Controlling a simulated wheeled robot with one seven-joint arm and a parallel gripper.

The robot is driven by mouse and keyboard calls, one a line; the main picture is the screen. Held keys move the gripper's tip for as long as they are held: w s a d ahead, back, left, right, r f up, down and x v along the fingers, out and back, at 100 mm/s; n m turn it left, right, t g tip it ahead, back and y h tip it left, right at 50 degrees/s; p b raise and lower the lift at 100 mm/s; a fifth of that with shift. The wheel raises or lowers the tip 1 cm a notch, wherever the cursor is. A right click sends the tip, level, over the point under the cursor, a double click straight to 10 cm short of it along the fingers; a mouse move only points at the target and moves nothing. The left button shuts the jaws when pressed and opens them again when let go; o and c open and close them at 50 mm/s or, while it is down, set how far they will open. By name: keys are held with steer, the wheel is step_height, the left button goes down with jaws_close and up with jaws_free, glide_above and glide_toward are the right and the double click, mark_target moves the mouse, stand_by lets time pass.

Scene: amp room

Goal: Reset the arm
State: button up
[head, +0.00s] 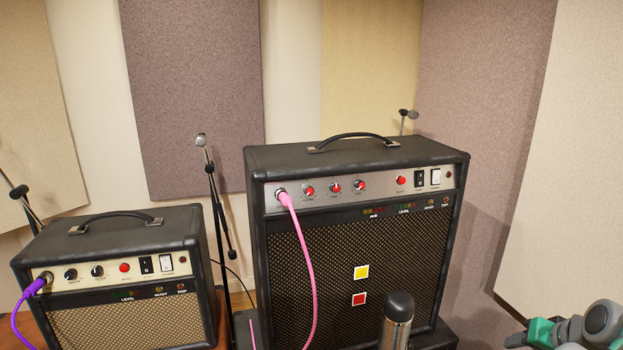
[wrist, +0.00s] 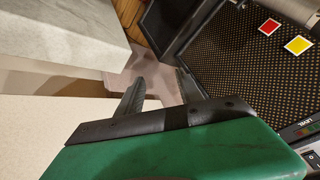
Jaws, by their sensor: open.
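In the head view, grey and green parts of my arm (head: 572,334) show at the bottom right corner, to the right of the large black amp (head: 340,230). The large amp's grille, with a yellow and a red square, also shows in the wrist view (wrist: 240,70).
A smaller amp (head: 125,260) with a purple cable (head: 22,310) stands at left. A pink cable (head: 308,262) hangs from the large amp. A silver cylinder with a dark cap (head: 398,322) stands before it. A microphone stand (head: 214,200) is between the amps.

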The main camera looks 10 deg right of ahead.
steer(key=s+a+f+g+y+p, duration=0.1)
steer(key=s+a+f+g, duration=0.15)
steer(key=a, duration=0.65)
steer(key=s+a+f+g+p, duration=0.1)
steer(key=s+a+f+g, duration=0.2)
steer(key=a, duration=0.6)
steer(key=w+a+r+n+p, duration=0.1)
steer(key=w+a+r+n, duration=0.1)
steer(key=a, duration=0.5)
steer(key=w+a+r+n+t+p, duration=0.1)
steer(key=a+r+n, duration=0.3)
steer(key=a, duration=0.4)
steer(key=w+a+r+n+t+p, duration=0.1)
steer(key=w+a+r+n+p, duration=0.1)
steer(key=a, duration=0.6)
steer(key=shift+w+r+n+y, duration=0.4)
steer(key=shift+w+r, duration=0.2)
steer(key=shift+r, duration=0.3)
